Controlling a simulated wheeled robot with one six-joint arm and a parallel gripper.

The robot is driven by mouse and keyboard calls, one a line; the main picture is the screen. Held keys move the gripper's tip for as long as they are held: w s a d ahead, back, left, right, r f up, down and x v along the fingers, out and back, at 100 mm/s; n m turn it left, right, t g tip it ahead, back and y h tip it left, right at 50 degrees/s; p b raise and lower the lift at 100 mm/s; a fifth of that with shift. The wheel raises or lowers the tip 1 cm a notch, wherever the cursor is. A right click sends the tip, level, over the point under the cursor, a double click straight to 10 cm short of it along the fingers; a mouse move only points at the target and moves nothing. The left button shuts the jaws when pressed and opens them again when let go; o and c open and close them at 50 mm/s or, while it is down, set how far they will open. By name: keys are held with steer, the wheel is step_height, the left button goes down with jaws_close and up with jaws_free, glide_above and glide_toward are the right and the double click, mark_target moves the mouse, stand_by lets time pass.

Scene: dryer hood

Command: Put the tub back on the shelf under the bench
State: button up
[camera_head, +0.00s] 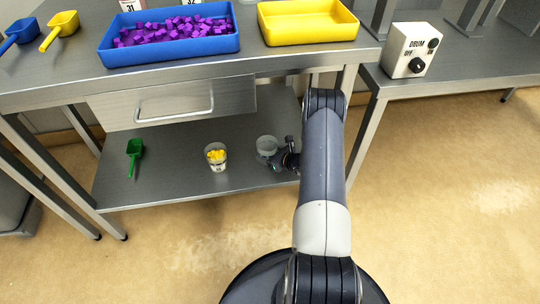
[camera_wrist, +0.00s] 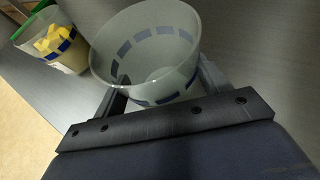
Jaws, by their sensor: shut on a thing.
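An empty, pale translucent tub (camera_head: 266,147) with a ring of dark dashes is at the lower shelf (camera_head: 180,178) under the bench (camera_head: 60,85). It also shows in the wrist view (camera_wrist: 150,62), between my fingers, with its open top facing the camera. My gripper (camera_head: 284,158) is shut on this tub; it shows in the wrist view too (camera_wrist: 158,98). The tub looks upright or slightly tilted. I cannot tell whether its base touches the shelf. Another tub (camera_head: 216,158), holding yellow pieces, stands on the shelf to its left.
A green scoop (camera_head: 134,155) lies farther left on the shelf. A drawer (camera_head: 175,103) with a handle hangs above the shelf. The bench top bears a blue tray (camera_head: 170,48) of purple cubes and an empty yellow tray (camera_head: 308,36). Bare shelf lies between scoop and yellow-filled tub.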

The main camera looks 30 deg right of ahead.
steer(key=shift+f, duration=0.15)
steer(key=o, duration=1.2)
steer(key=shift+c, duration=0.2)
steer(key=shift+r, duration=0.3)
steer(key=p+v, duration=0.2)
steer(key=v, duration=1)
steer(key=shift+p, duration=0.35)
